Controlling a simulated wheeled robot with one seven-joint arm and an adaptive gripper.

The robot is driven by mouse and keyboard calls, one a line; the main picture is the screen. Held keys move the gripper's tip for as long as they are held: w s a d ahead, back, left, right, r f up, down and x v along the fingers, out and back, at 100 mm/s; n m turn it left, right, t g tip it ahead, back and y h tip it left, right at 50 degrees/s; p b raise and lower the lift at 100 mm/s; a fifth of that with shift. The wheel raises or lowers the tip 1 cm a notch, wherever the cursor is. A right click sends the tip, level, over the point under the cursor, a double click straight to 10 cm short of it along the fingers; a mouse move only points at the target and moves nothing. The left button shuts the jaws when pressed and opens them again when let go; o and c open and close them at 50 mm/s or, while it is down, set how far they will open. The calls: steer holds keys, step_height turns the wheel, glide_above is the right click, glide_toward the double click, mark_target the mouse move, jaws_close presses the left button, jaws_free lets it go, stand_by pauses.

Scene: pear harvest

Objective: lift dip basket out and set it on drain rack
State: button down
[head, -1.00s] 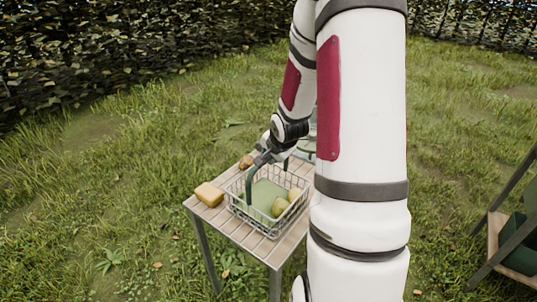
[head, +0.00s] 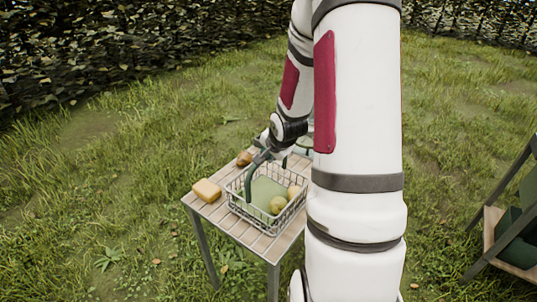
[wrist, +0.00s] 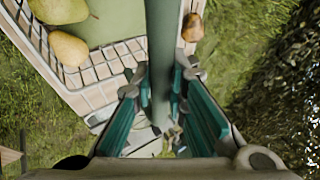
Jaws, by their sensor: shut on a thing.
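The wire basket (head: 240,209) is on or just above the slatted wooden table; I cannot tell if it touches. It has a dark green handle and holds a flat green piece (head: 266,190) and yellow-green pears (head: 278,204). My gripper (head: 262,157) is shut on the handle. In the wrist view the handle (wrist: 161,40) runs between the teal fingers of my gripper (wrist: 160,88), with two pears and the basket wires at upper left. I cannot pick out a separate drain rack; my arm hides the table's right part.
A yellow block (head: 207,191) lies on the slatted table (head: 222,218) left of the basket, and a brown pear-like object (head: 244,159) lies behind it. A dark-framed stand (head: 503,212) with a green container is at right. Grass surrounds the table; a hedge runs behind.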

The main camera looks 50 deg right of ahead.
steer(key=shift+s+f, duration=0.2)
steer(key=c, duration=1.5)
jaws_free()
steer(key=shift+v, duration=3.75)
